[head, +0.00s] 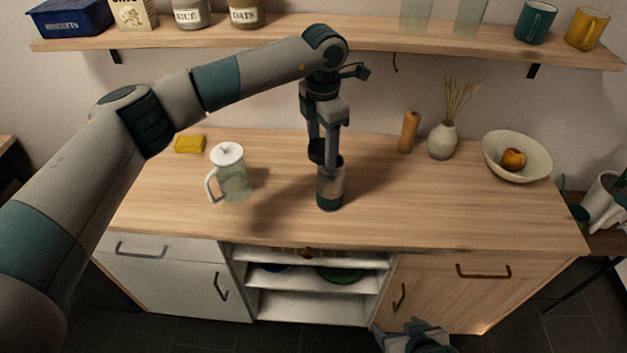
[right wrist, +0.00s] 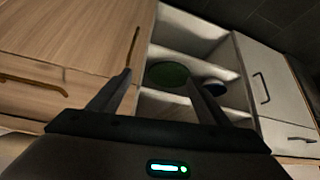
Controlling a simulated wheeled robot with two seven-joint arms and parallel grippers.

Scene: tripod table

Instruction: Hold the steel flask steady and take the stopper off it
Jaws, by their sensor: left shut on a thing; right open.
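The steel flask (head: 330,190) stands upright on the wooden counter, with a pale upper part and a dark base band. Its dark stopper (head: 316,152) shows at the top, partly hidden by a finger. My left gripper (head: 324,155) points straight down from above and is shut on the stopper. I cannot tell whether the stopper is still seated in the flask. My right gripper (head: 412,335) is low in front of the cabinet, well apart from the flask. In the right wrist view my right gripper (right wrist: 160,85) is open and empty, facing the cabinet shelves.
A lidded glass pitcher (head: 232,178) stands left of the flask, and a yellow sponge (head: 190,144) lies behind it. A wooden mill (head: 409,132), a reed vase (head: 442,142) and a fruit bowl (head: 535,168) stand to the right. The counter's front right is clear. A wall shelf (head: 420,40) hangs above.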

